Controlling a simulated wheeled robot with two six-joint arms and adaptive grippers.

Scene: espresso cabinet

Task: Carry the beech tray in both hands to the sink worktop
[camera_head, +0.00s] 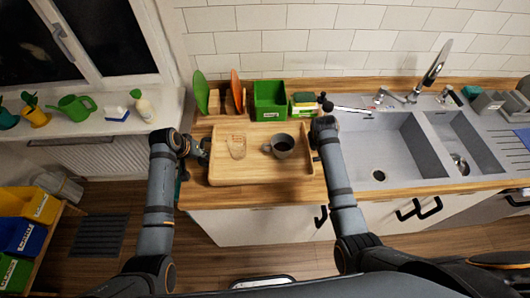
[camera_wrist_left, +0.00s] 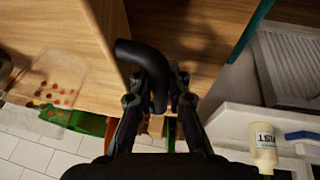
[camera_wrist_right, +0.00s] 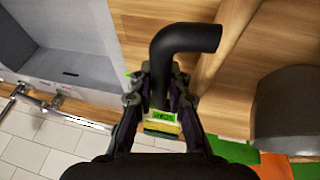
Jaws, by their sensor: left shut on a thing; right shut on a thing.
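The beech tray (camera_head: 262,174) is over the wooden worktop left of the sink and looks level. I cannot tell whether it touches the worktop. A clear glass (camera_head: 237,148) and a dark grey mug (camera_head: 283,146) stand upright on it. My left gripper (camera_head: 205,148) is at the tray's left side, shut on its black handle (camera_wrist_left: 146,58). My right gripper (camera_head: 316,146) is at the tray's right side, shut on the other black handle (camera_wrist_right: 187,40). In the left wrist view the glass shows brown bits (camera_wrist_left: 58,85).
The grey double sink (camera_head: 385,150) with its tap (camera_head: 437,62) is to the right. Behind the tray are a green bin (camera_head: 269,98), a sponge item (camera_head: 304,103) and upright green (camera_head: 201,91) and orange (camera_head: 236,90) boards. A windowsill with a watering can (camera_head: 76,107) is at left.

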